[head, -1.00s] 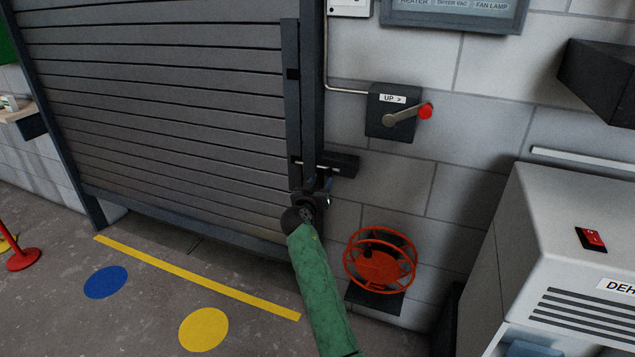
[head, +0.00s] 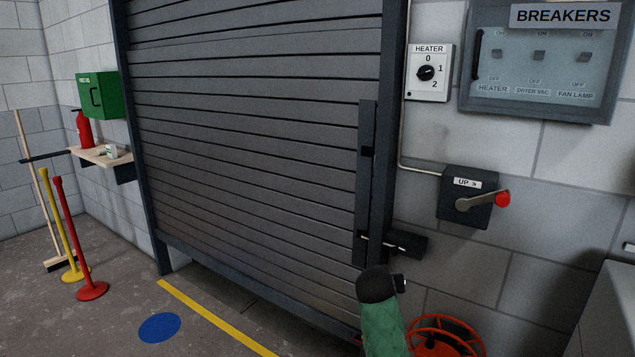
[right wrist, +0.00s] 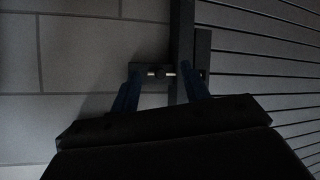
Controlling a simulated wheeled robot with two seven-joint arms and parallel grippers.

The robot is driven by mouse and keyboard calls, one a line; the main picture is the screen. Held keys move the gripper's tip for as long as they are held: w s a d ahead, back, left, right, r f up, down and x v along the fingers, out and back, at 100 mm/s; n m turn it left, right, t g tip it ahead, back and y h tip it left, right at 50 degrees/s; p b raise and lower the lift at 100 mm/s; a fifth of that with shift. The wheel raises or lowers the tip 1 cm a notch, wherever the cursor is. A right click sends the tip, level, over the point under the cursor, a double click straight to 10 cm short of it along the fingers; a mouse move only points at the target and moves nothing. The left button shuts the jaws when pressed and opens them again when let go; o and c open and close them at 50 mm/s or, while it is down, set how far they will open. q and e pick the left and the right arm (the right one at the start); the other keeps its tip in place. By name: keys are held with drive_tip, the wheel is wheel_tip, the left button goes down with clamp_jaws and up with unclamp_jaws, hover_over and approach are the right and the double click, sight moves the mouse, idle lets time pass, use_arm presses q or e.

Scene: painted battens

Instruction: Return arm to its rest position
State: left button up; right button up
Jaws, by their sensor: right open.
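My right arm, in a green sleeve (head: 384,328), rises from the bottom of the head view to a dark rounded wrist (head: 378,284) in front of the shutter's right edge. The wrist hides its fingers there. In the right wrist view my right gripper (right wrist: 160,84) is open, with two blue fingers apart. A thin metal bolt (right wrist: 155,73) shows beyond and between the fingertips, and I see no grip on it. In the head view this bolt (head: 385,243) lies across the door frame, just above my wrist. My left gripper is not in view.
A slatted grey shutter (head: 255,130) fills the middle. Posts (head: 78,240) and a shelf (head: 100,156) stand left. The floor before the shutter is open.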

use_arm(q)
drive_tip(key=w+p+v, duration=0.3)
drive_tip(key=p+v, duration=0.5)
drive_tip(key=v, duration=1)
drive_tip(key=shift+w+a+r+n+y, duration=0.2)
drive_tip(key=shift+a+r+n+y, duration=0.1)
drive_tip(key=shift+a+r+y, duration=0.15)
use_arm(e)
drive_tip(key=s+a+f+n+g+y, duration=0.1)
drive_tip(key=s+f, duration=0.5)
drive_tip(key=s, duration=1.1)
drive_tip(key=s+a+f+n+g+y, duration=0.1)
drive_tip(key=s+f+g, duration=0.4)
drive_tip(key=s, duration=1.2)
drive_tip(key=s+a+f+n+g+y, duration=0.1)
drive_tip(key=s+f+y, duration=0.3)
drive_tip(key=s, duration=1.4)
wheel_tip(320, 180, down, 3)
drive_tip(key=shift+a+r+n+g, duration=0.1)
drive_tip(key=shift+a+n+g, duration=0.3)
drive_tip(key=shift+a+g, duration=0.45)
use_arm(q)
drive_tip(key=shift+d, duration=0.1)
use_arm(e)
drive_tip(key=shift+s, duration=0.1)
